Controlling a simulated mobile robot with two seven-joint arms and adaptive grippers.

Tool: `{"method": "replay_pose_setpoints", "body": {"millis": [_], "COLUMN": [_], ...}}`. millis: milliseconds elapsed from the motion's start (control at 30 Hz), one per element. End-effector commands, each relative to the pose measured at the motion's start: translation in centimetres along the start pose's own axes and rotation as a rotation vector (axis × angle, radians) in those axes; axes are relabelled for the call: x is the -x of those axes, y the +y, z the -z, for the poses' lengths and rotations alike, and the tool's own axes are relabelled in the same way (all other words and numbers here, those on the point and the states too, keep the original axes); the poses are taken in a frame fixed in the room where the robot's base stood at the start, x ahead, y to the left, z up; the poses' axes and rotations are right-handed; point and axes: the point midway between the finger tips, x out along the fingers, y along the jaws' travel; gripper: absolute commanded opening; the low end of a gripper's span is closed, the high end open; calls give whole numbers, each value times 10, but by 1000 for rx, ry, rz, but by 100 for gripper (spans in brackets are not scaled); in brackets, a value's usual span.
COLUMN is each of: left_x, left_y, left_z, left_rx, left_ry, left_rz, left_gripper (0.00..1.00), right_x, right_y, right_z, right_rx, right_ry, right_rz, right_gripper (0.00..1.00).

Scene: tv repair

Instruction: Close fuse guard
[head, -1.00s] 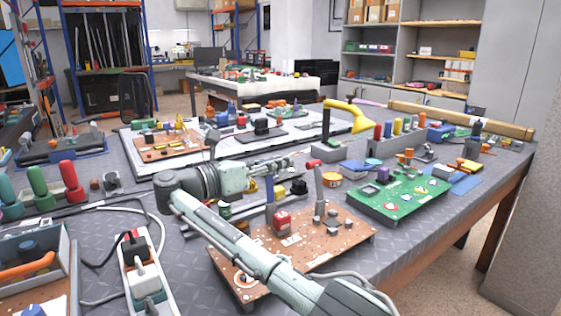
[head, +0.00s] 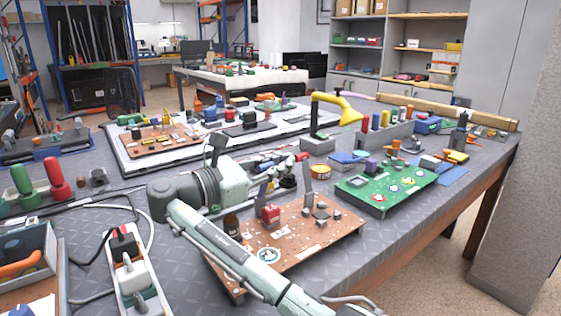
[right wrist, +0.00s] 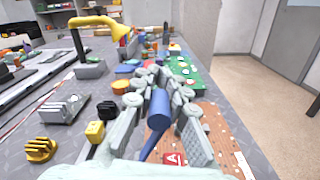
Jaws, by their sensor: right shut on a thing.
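My right gripper (head: 290,172) reaches in over the brown circuit board (head: 310,240). In the right wrist view its fingers (right wrist: 158,92) are shut on a blue handle (right wrist: 158,110), with a thin blue shaft running down towards the board. I cannot tell for sure which part is the fuse guard. My left gripper is not in view.
A grey upright lever (head: 309,180) stands on the board. A green circuit board (head: 385,187) lies to the right, and a yellow-headed lamp (head: 335,108) stands behind. A power strip (head: 135,275) with cables lies at the left front. Bare table shows along the front right.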

Motion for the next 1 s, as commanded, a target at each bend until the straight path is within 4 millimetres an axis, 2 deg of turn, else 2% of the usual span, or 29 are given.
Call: {"method": "replay_pose_setpoints", "body": {"millis": [367,400,567,767,867,1000], "left_x": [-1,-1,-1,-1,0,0], "left_y": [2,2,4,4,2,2], "left_z": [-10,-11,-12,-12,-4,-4], "left_rx": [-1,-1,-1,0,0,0], "left_ry": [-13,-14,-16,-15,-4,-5], "left_rz": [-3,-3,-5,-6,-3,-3], "left_gripper": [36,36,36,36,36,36], "right_x": [-1,-1,-1,0,0,0], "right_y": [0,0,0,0,0,3], "right_z": [0,0,0,0,-1,-13], "right_rx": [-5,-4,-4,-3,-4,-6], "right_ry": [-1,-1,-1,0,0,0], "right_rz": [1,1,1,0,0,-1], "right_gripper": [0,16,36,36,36,36]}}
